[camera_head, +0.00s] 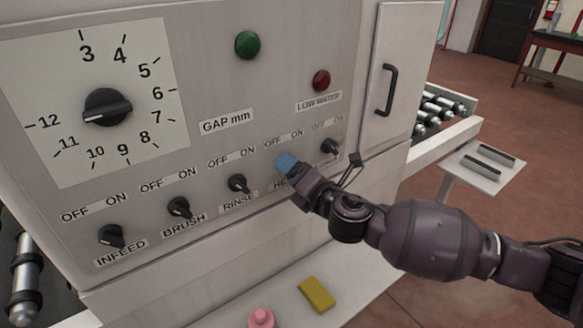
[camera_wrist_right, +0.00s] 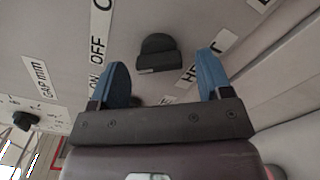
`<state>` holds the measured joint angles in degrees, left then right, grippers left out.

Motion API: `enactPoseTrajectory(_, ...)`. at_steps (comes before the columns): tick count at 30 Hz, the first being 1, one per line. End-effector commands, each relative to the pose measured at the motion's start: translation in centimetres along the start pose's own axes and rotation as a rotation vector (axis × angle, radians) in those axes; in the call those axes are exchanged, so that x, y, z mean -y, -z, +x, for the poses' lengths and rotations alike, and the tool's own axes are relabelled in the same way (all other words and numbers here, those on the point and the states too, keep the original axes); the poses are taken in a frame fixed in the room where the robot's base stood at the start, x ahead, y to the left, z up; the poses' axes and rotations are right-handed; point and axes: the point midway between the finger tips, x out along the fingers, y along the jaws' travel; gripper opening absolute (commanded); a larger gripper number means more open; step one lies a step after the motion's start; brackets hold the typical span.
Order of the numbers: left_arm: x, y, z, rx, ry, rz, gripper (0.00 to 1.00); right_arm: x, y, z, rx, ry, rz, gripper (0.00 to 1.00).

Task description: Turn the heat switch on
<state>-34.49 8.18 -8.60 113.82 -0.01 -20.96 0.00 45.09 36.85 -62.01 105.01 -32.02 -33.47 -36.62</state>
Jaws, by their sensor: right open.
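The heat switch is a black rotary knob (camera_wrist_right: 157,52) on the grey panel. In the right wrist view it sits between its OFF/ON strip (camera_wrist_right: 99,45) and its partly covered HEAT label (camera_wrist_right: 188,74). My right gripper (camera_head: 286,163) hides this knob in the head view. In the wrist view my right gripper (camera_wrist_right: 160,82) is open, with blue fingertips apart on either side of the knob's line. The knob shows just beyond the tips, and nothing is held. I cannot tell which way the knob points. My left gripper is not in view.
The rinse knob (camera_head: 238,184) is just left of my right gripper, and another knob (camera_head: 331,147) is just right. Brush (camera_head: 178,208) and infeed (camera_head: 111,236) knobs are further left. A door handle (camera_head: 386,90) sticks out at right. A yellow block (camera_head: 317,293) lies below.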

Motion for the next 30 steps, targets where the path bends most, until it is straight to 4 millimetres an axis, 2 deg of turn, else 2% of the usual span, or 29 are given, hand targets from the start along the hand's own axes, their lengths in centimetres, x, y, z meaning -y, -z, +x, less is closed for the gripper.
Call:
enactPoseTrajectory(6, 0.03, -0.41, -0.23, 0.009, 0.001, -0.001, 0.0, 0.02, 0.0, 1.15, 0.0, 0.001, 0.001, 0.72)
enactPoseTrajectory(14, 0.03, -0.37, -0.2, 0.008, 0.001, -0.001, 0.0, 0.01, 0.01, 1.23, 0.0, 0.001, 0.001, 0.72)
enactPoseTrajectory(24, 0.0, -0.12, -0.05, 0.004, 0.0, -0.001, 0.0, 0.01, -0.01, 1.21, 0.0, 0.001, 0.001, 0.23)
enactPoseTrajectory(30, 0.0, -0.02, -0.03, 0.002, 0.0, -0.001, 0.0, 0.0, -0.01, 1.2, 0.001, 0.001, 0.015, 0.23)
